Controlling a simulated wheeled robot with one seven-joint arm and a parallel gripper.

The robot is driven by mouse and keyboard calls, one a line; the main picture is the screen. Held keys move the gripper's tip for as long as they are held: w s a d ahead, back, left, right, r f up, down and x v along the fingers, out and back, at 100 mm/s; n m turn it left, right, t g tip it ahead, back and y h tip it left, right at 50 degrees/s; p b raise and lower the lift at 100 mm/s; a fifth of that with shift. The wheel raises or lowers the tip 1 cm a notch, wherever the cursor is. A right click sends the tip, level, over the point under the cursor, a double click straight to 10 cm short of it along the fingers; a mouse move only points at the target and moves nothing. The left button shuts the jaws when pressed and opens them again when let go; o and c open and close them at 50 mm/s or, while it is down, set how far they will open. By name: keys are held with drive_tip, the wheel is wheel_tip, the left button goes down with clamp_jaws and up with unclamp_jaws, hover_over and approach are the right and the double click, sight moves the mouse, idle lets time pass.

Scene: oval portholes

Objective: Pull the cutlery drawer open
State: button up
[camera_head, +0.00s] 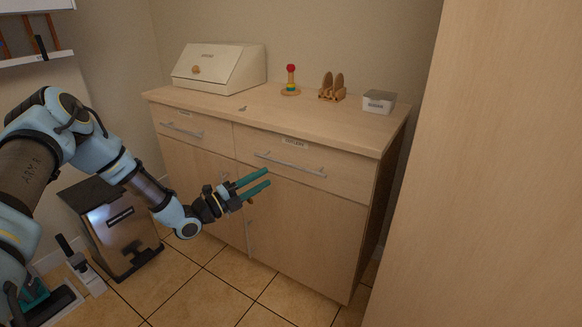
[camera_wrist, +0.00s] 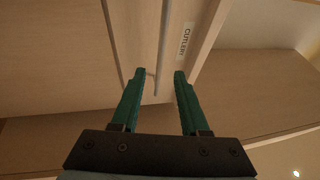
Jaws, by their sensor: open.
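The cutlery drawer (camera_head: 330,175) is the right-hand top drawer of a light wood cabinet. It looks shut. Its silver bar handle (camera_head: 290,164) runs across its front below a small label. In the wrist view, the label (camera_wrist: 187,40) reads CUTLERY, and the handle (camera_wrist: 163,40) comes down from the top edge and ends between the fingertips in the picture. My gripper (camera_head: 268,178) has two teal fingers, apart and empty, in front of the cabinet just below the handle. It also shows in the wrist view (camera_wrist: 159,74). I cannot tell its distance from the handle.
The left drawer (camera_head: 215,137) has a similar handle. Doors lie below both drawers. On top stand a bread box (camera_head: 225,70), a ring stacker (camera_head: 290,85), a wooden rack (camera_head: 332,92) and a small white box (camera_head: 379,102). A tall wood panel (camera_head: 490,170) stands at the right.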

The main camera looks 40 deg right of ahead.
sight(288, 165)
drive_tip(key=x, duration=1)
drive_tip(key=shift+p, duration=0.4)
drive_tip(key=shift+c, duration=0.3)
drive_tip(key=shift+a, duration=0.1)
clamp_jaws()
idle(0.4)
